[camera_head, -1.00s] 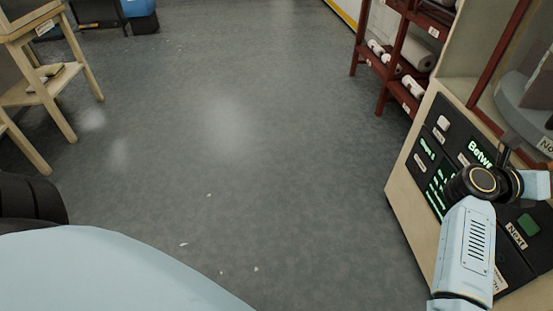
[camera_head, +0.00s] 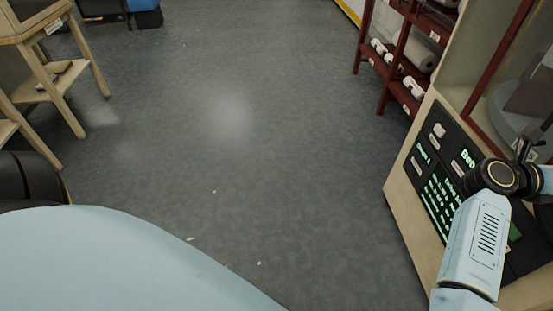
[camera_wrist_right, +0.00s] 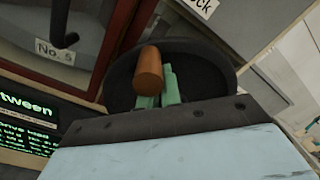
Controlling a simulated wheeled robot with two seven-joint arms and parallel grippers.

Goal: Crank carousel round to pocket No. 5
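The crank, a black round wheel (camera_wrist_right: 205,62) with a brown handle (camera_wrist_right: 148,68), shows in the right wrist view. My right gripper (camera_wrist_right: 160,92) has its green fingers close together at the handle, apparently shut on it. In the head view my right arm reaches to the cabinet at the right, and its fingers are hidden. The carousel (camera_head: 520,105) shows partly behind the cabinet's red-framed opening. A "No. 5" label (camera_wrist_right: 54,50) shows behind the frame in the wrist view. The dark panel (camera_head: 440,185) has green text, partly readable as "Between". My left gripper is out of view.
A red rack (camera_head: 400,60) with white rolls stands behind the cabinet. A wooden stand (camera_head: 60,75) is at the far left. The grey floor (camera_head: 230,150) between them is clear except for small white scraps.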

